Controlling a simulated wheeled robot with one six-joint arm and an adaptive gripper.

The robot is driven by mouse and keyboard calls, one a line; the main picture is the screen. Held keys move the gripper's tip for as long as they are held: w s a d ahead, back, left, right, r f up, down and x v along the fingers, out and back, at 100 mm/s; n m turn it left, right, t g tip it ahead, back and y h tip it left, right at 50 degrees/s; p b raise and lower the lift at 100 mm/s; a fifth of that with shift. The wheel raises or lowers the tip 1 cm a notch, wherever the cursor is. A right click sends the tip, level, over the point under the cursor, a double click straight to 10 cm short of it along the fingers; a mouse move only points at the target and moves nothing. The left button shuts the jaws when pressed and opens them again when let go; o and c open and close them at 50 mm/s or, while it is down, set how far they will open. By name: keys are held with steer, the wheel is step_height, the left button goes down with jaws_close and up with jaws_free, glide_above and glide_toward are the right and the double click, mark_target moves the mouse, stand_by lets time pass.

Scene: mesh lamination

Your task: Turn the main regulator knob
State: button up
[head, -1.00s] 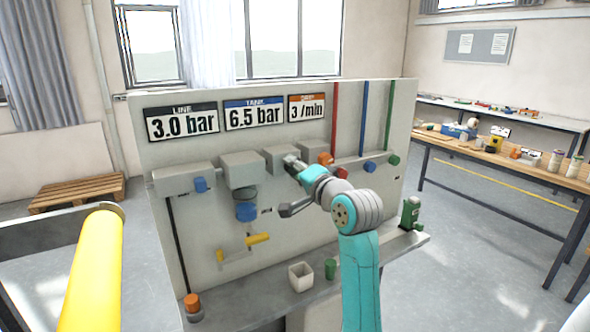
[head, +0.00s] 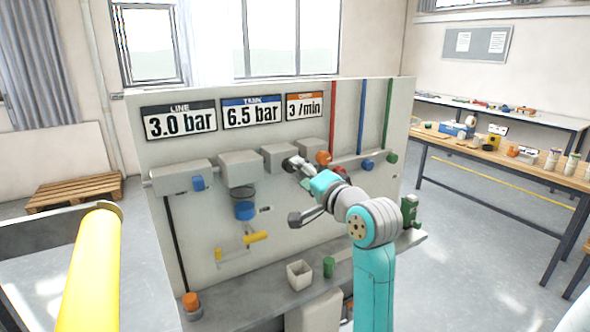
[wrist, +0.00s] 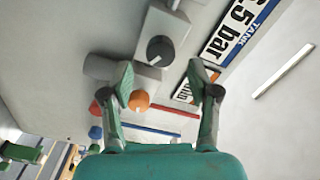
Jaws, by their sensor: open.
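A round black knob with a pale mark (wrist: 160,48) sits on the front of a grey box (wrist: 165,25) in the wrist view; it looks like the main regulator knob, though no label is readable. In the head view the box (head: 276,153) is in the middle of the panel, and the knob (head: 288,163) is partly hidden by my gripper (head: 297,166). In the wrist view my gripper (wrist: 160,80) is open and empty. The knob appears just beyond its fingertips, between them; I see no contact.
An orange knob (wrist: 140,100) is near the left finger. A red knob (head: 338,171) and a blue knob (head: 368,165) are farther right. Displays read LINE 3.0 bar (head: 180,120), TANK 6.5 bar (head: 252,112) and 3 /min (head: 304,106).

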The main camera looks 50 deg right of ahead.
steer(key=v, duration=0.7)
steer(key=shift+s, duration=0.1)
stand_by(0.4)
steer(key=s+a+f+n+y, duration=0.1)
steer(key=s+a+f+n, duration=0.1)
steer(key=a+f, duration=0.55)
steer(key=s+a+f+n+g, duration=0.1)
steer(key=a+f, duration=0.3)
steer(key=f, duration=0.7)
steer(key=s+a+f+n+y, duration=0.1)
steer(key=s+a+f+n, duration=0.1)
steer(key=a+f, duration=0.5)
steer(key=s+a+f+n, duration=0.55)
steer(key=s+f, duration=0.35)
steer(key=s, duration=0.3)
steer(key=s+a+n+y, duration=0.1)
steer(key=s+a+n, duration=0.2)
steer(key=s, duration=0.4)
steer(key=s+a+n+g+y, duration=0.1)
steer(key=s+a+n+y, duration=0.1)
steer(key=s, duration=0.5)
steer(key=shift+s+a+f+n+y, duration=0.3)
steer(key=shift+s+a+f+n, duration=0.1)
steer(key=shift+n, duration=0.25)
stand_by(1.0)
